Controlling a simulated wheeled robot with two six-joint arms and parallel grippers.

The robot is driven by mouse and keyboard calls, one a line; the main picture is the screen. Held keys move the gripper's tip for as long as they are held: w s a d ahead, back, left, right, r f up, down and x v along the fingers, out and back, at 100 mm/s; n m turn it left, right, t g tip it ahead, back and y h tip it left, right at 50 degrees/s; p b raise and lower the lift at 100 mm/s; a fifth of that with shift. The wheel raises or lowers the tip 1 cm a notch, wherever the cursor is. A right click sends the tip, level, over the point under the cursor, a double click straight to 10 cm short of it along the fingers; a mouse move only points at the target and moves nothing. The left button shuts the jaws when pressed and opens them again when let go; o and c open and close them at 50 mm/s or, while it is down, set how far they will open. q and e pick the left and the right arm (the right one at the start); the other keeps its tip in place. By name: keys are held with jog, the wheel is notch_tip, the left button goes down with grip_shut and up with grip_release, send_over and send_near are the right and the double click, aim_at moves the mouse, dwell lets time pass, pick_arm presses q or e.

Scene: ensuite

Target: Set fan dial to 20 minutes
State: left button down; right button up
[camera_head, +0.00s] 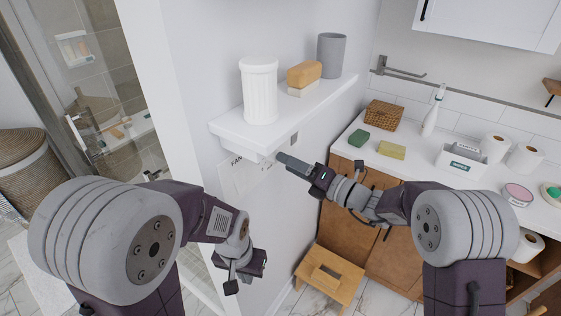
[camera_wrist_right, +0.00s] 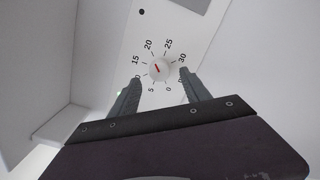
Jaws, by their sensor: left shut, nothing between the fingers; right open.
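The white fan dial (camera_wrist_right: 158,69) with a short red mark sits on a panel numbered 0 to 30 in the right wrist view. The red mark lies slanted; which number it points at I cannot tell. My right gripper (camera_wrist_right: 160,76) is open, its two fingertips on either side of the dial, apart from it as far as I can see. In the head view the fan panel (camera_head: 234,181) is on the wall under the shelf, and the dial is hidden. My right gripper (camera_head: 286,160) reaches left towards this wall. My left gripper (camera_head: 250,268) is shut and empty, low in front of the wall.
A white shelf (camera_head: 226,128) juts out above the panel, holding a white ribbed cup (camera_head: 259,92), a soap stack (camera_head: 304,76) and a grey cup (camera_head: 331,55). A counter (camera_head: 424,168) stands right, with a wooden stool (camera_head: 329,277) below.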

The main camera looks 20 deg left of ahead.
jog(key=v, duration=0.5)
